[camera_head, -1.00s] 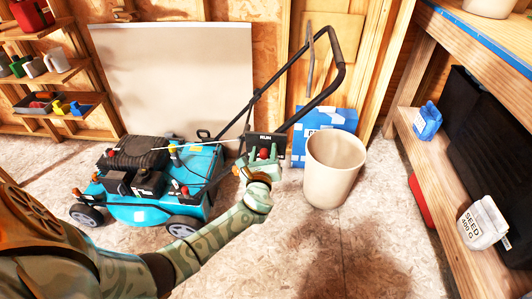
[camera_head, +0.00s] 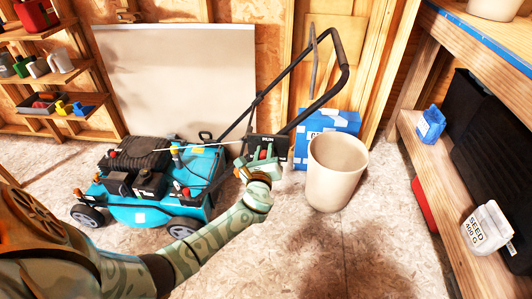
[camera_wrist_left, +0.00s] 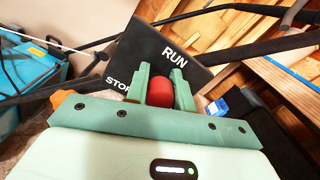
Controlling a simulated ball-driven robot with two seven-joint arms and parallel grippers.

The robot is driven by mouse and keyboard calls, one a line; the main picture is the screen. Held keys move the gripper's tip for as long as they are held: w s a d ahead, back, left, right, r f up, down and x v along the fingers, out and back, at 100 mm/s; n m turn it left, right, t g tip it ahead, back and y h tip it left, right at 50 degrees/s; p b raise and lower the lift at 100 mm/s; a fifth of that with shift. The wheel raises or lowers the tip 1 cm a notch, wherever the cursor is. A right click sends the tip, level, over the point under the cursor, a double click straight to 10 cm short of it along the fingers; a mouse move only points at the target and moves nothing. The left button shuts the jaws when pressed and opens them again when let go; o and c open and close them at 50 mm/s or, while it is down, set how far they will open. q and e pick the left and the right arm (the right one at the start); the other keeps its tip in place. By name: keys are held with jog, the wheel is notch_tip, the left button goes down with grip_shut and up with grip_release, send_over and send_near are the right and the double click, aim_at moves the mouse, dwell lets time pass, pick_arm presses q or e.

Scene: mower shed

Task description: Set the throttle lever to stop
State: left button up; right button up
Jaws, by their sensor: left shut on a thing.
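The blue mower (camera_head: 150,205) stands on the floor at the left, its black handle (camera_head: 345,70) rising to the right. A black throttle panel (camera_head: 283,146) is mounted on the handle. In the left wrist view the panel (camera_wrist_left: 150,50) reads RUN at the upper right and STOP at the lower left, its last letter partly covered. The lever's red knob (camera_wrist_left: 161,92) sits between the fingers of my left gripper (camera_wrist_left: 167,85), which is shut on it. The lever's stem is hidden. The gripper also shows in the head view (camera_head: 262,158). My right gripper is not in view.
A beige bin (camera_head: 337,175) stands just right of the panel, with a blue box (camera_head: 325,122) behind it. Bare floor lies in front of the mower.

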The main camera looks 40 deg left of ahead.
aim_at(254, 149)
pick_arm(q)
jog(key=shift+s+a+f+n+b, duration=0.15)
jog(key=shift+a+f+n+b, duration=0.15)
jog(key=shift+n, duration=0.25)
jog(key=shift+s+a+f+n+b, duration=0.1)
jog(key=shift+s+a+n+b, duration=0.05)
jog(key=shift+n+b, duration=0.35)
jog(key=n+b, duration=0.1)
jog(key=n, duration=0.1)
jog(key=s+a+f+n+b, duration=0.1)
jog(key=n+b, duration=0.1)
jog(key=a+n+b, duration=0.1)
jog(key=n, duration=0.1)
jog(key=shift+s+a+f+n, duration=0.15)
jog(key=shift+s+f+n, duration=0.05)
jog(key=shift+f+n, duration=0.15)
jog(key=shift+b, duration=0.3)
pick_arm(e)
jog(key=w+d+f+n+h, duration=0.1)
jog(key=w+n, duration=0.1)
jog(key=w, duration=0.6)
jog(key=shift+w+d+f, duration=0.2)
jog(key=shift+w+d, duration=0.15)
pick_arm(q)
jog(key=o, duration=1)
jog(key=shift+a+r+n, duration=0.1)
jog(key=shift+n, duration=0.2)
jog(key=shift+s, duration=0.1)
